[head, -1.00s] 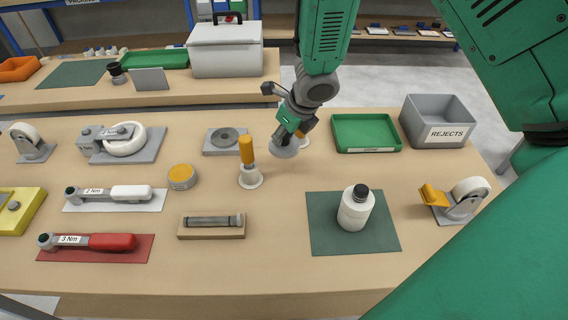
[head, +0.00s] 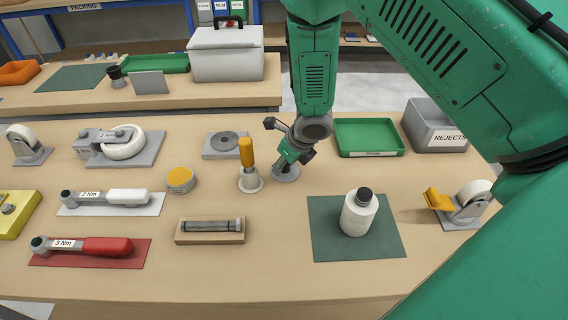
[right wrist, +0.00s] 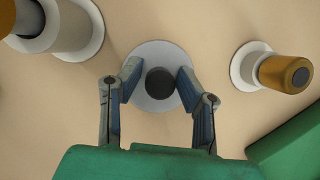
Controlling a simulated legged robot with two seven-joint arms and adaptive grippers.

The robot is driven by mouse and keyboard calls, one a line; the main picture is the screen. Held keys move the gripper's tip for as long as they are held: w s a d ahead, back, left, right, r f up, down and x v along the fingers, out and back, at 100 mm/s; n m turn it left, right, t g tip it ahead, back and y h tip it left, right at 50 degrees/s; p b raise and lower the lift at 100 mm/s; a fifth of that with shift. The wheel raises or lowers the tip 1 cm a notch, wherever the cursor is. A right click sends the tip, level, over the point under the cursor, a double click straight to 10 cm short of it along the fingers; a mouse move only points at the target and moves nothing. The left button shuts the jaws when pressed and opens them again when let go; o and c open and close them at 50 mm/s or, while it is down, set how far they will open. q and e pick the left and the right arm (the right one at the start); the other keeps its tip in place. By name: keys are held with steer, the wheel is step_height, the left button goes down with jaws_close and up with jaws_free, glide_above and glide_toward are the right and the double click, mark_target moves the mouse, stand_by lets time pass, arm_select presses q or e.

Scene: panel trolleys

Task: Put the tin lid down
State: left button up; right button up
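The tin lid is a grey disc with a dark knob (right wrist: 160,83). In the head view the lid (head: 286,174) appears flat on the bench, right of an orange-handled tool. My right gripper (right wrist: 160,75) is over it with one finger on each side of the knob. A narrow gap shows between each finger and the knob, so it looks open. In the head view the gripper (head: 287,164) hides part of the lid. A round tin (head: 181,181) with a yellow-orange top stands to the left. My left gripper is not in view.
A green tray (head: 368,152), a REJECTS bin (head: 436,140) and a white bottle (head: 358,216) on a green mat are further right. Bare bench lies in front of the lid.

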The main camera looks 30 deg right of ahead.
stand_by(0.3)
steer(key=p+v, duration=0.1)
steer(key=v, duration=1.1)
steer(key=shift+r+p, duration=0.2)
steer(key=shift+p, duration=0.2)
